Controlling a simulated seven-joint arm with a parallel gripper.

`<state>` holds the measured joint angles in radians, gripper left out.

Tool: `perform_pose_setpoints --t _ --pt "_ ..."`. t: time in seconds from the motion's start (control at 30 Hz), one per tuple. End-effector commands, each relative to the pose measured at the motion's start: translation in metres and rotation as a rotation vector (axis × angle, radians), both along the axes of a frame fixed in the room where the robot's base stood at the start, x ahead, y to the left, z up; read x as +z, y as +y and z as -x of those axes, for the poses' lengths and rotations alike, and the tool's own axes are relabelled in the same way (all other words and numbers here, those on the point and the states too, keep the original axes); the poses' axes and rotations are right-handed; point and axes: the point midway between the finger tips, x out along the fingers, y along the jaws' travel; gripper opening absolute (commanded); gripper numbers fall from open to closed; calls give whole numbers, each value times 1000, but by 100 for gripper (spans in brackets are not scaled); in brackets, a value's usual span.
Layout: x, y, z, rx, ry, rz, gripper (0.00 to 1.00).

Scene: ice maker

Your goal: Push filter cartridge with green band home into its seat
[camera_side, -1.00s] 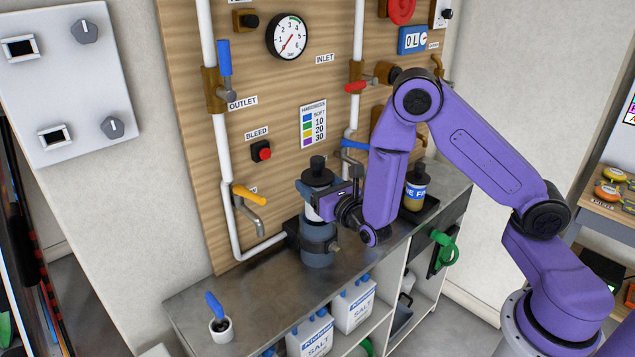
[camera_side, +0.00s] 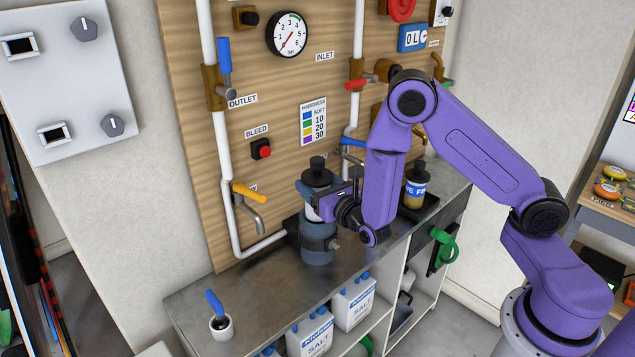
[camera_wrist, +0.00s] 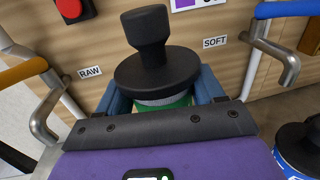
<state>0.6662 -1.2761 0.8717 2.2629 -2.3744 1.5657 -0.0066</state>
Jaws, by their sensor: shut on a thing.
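The filter cartridge has a black cap and knob (camera_side: 317,172), with a white body showing below my gripper. In the wrist view its black knob and flange (camera_wrist: 155,65) stand above a pale rim and a green band (camera_wrist: 165,103). My gripper (camera_side: 320,190) is shut on the cartridge, one blue-grey finger on each side in the wrist view (camera_wrist: 162,97). The cartridge looks upright. Directly below it stands the grey cylindrical housing (camera_side: 318,252) on the metal counter. The cartridge's lower end is hidden, so I cannot tell how deep it sits.
A second, blue-labelled cartridge (camera_side: 414,186) stands on a dark tray to the right. The wooden panel (camera_side: 275,100) with pipes, gauge and valves is close behind. A yellow-handled tap (camera_side: 252,203) is left of the housing. The counter's left part (camera_side: 255,295) is mostly clear, with a white cup (camera_side: 221,327).

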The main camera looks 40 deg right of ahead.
Motion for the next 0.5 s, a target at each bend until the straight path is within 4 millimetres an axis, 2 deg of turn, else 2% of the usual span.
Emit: perform_pose_setpoints --t 0.5 --pt "-13 0 0 0 -2 0 25"
